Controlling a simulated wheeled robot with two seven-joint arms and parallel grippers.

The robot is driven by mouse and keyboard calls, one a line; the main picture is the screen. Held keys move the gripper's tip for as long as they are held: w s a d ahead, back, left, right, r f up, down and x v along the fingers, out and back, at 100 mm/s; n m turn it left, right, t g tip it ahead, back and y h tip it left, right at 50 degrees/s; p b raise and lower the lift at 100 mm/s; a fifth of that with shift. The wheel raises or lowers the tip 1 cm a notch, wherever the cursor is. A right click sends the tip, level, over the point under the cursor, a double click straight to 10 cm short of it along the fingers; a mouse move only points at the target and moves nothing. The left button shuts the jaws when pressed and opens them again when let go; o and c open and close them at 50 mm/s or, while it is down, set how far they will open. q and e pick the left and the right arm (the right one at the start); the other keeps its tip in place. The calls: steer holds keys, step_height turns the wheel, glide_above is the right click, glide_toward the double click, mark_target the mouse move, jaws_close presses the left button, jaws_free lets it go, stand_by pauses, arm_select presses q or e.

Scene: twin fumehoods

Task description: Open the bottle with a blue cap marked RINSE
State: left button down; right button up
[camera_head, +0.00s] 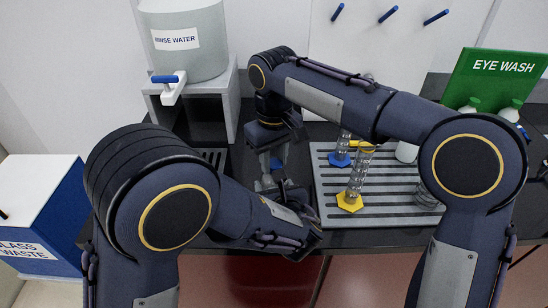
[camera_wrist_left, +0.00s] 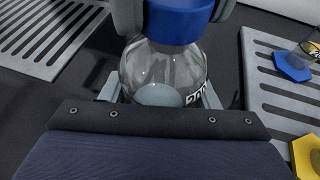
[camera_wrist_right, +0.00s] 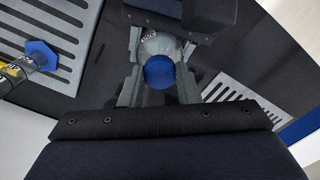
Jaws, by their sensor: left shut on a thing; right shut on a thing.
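A clear round bottle (camera_wrist_left: 160,72) with a blue cap (camera_wrist_left: 180,22) stands upright on the dark bench. My left gripper (camera_wrist_left: 160,96) is shut around the bottle's body from the front side. My right gripper (camera_head: 275,165) reaches down from above and is shut on the cap, with a finger on each side of it. In the right wrist view the cap (camera_wrist_right: 159,72) sits between the right fingers. In the head view the grippers and my left arm hide most of the bottle.
A slotted grey rack (camera_head: 325,205) to the right holds glass cylinders with blue and yellow bases (camera_head: 349,203). A rinse water tank (camera_head: 188,55) stands on a grey stand (camera_head: 225,100) behind left. A green eye wash board (camera_head: 497,80) is back right. A glass waste box (camera_head: 35,195) is at left.

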steer(key=n, duration=1.8)
steer(key=shift+r, duration=0.15)
steer(key=shift+r, duration=1)
